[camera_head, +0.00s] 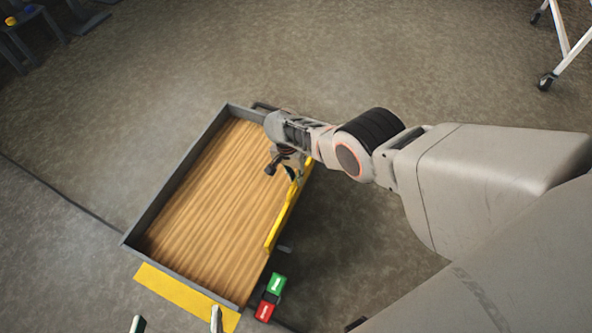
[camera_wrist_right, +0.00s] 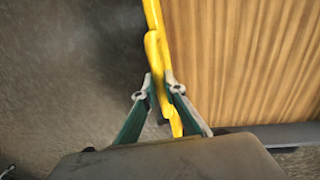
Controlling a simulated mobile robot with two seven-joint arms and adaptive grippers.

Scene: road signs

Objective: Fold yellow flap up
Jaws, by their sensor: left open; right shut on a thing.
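A narrow yellow flap (camera_head: 278,228) runs along the right side of the wooden bed and shows nearly edge-on. My right gripper (camera_head: 291,174) is shut on this flap near its far end. In the right wrist view the yellow flap (camera_wrist_right: 153,45) passes between the two green-sided fingers (camera_wrist_right: 162,92). A second, wider yellow flap (camera_head: 180,291) lies folded outward along the bed's front edge. My left gripper (camera_head: 177,321) is open and empty at the bottom of the head view, with its fingertips at or over this front flap. The rest of the left gripper is out of frame.
The wooden bed (camera_head: 195,200) is empty, with a grey rim (camera_head: 178,185) on its left and far sides. A green button (camera_head: 277,283) and a red button (camera_head: 265,311) sit beside its near right corner. A white wheeled frame (camera_head: 560,40) stands far right. The floor left is open.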

